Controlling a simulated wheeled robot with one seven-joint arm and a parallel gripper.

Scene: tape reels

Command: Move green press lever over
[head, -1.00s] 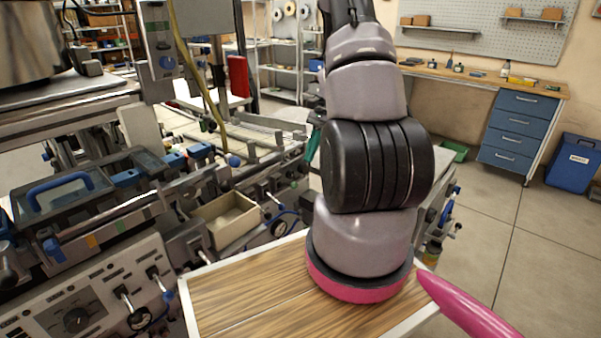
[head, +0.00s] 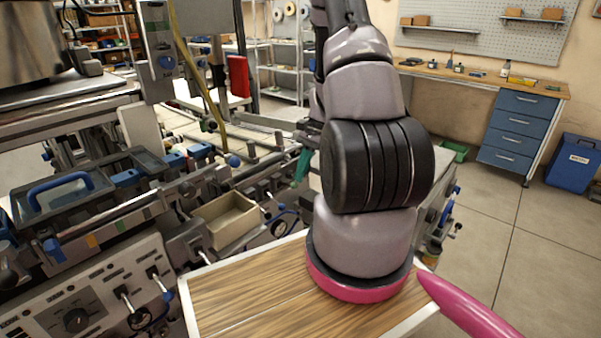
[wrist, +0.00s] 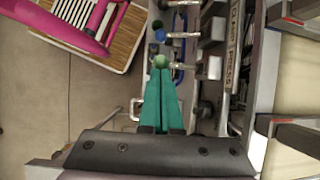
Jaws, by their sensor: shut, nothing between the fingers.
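In the wrist view, the green lever's round knob (wrist: 160,61) sits right at the tips of my gripper (wrist: 160,72). The lever's metal rod runs to the right from the knob towards the machine. The teal fingers are shut together with nothing between them. I cannot tell whether they touch the knob. In the head view, the teal fingers of my gripper (head: 302,166) show just left of my arm, beside the machine's side. The green lever is not clear in that view.
A blue-knobbed lever (wrist: 160,36) is close beyond the green one. Grey machine blocks (wrist: 213,67) and a lettered rail (wrist: 233,55) lie to the right. Open floor (wrist: 70,95) is on the left. A cream tray (head: 228,222) sits on the machine.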

